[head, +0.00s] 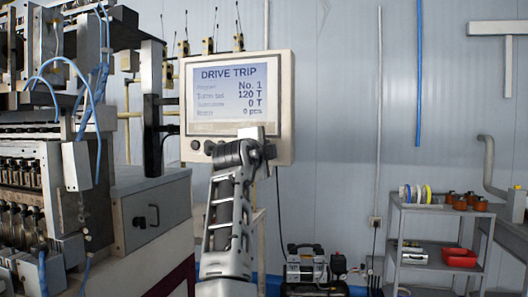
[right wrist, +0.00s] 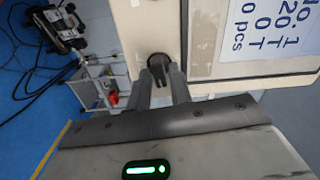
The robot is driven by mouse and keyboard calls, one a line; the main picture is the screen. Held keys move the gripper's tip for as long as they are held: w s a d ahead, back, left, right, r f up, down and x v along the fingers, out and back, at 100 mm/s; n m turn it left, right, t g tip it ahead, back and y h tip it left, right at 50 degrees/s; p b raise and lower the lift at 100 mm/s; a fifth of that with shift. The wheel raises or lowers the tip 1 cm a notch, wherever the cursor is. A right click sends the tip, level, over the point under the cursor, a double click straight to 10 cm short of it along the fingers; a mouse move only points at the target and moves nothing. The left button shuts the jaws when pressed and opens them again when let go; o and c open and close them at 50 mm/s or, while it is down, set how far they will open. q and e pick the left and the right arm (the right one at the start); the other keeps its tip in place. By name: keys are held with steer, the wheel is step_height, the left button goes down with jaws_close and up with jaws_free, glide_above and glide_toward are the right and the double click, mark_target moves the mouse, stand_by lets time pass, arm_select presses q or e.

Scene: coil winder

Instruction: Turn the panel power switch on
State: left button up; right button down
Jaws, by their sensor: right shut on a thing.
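The control panel (head: 285,150) is a cream box with a lit screen (head: 236,95) reading "DRIVE TRIP", No. 1, 120 T, 0 T and 0 pcs. My right arm reaches up to the panel's lower edge, and the wrist hides part of it in the head view. In the right wrist view, my right gripper (right wrist: 161,84) is shut on a dark rotary knob, the power switch (right wrist: 158,60), on the panel face beside the screen. The fingers cover part of the knob, and its setting cannot be read. My left gripper is not in view.
The winding machine (head: 50,160) with blue hoses stands at the left. A grey shelf cart (head: 440,211) with spools and a red bin (head: 460,257) stands at the right. A compressor (head: 305,268) sits on the floor behind. Small dark buttons (head: 196,145) sit at the panel's lower left.

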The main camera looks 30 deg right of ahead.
steer(key=shift+f+m, duration=0.1)
steer(key=shift+m, duration=0.5)
steer(key=c, duration=1.5)
jaws_free()
steer(key=shift+o, duration=0.2)
